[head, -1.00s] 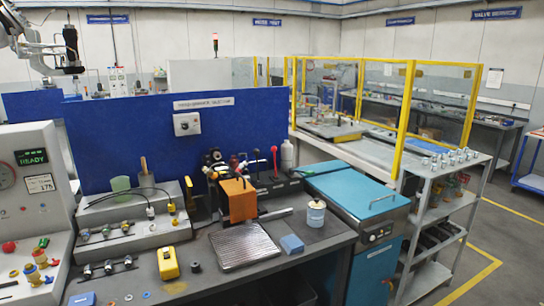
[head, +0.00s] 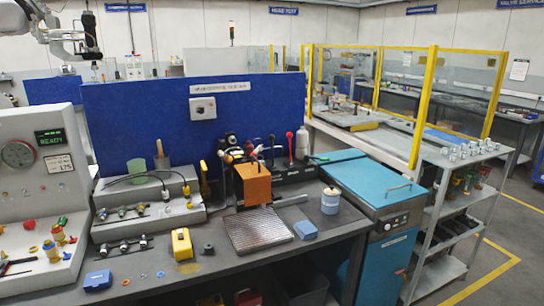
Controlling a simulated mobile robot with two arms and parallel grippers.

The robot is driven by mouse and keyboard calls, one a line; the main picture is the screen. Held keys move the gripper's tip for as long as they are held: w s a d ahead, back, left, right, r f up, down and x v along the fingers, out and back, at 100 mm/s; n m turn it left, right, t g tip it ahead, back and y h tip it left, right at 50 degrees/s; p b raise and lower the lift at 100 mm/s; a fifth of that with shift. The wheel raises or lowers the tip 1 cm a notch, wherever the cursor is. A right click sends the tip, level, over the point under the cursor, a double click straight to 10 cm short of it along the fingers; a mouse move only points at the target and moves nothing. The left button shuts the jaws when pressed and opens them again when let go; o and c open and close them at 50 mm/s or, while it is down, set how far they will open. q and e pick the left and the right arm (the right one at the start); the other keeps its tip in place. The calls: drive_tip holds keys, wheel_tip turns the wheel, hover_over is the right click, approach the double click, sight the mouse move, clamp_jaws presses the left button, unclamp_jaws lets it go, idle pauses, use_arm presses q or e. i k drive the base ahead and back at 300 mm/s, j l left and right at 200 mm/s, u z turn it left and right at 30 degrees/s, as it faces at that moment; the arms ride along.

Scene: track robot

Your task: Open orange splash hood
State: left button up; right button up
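The orange splash hood (head: 254,184) is a box-like cover on the dark bench unit in the middle of the head view. It sits behind a ribbed metal tray (head: 258,231) and looks lowered. A dark handle or bracket shows near its top, too small to make out. Behind it are dark fittings and a red-knobbed lever (head: 289,136). Neither of my grippers is near the hood. A robot arm with a dark end shows at the top left, but I cannot tell whether it is mine.
The workbench (head: 225,262) holds a yellow device (head: 182,244), a blue block (head: 305,230) and a white-and-blue can (head: 331,200). A blue panel (head: 150,105) stands behind. A teal cabinet (head: 385,190) and a grey shelf cart (head: 460,165) stand right. Floor is free at the far right.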

sight(257, 179)
drive_tip(key=i+l+z, duration=0.1)
drive_tip(key=l+z, duration=0.3)
drive_tip(key=i+l+z, duration=0.1)
drive_tip(key=z, duration=0.25)
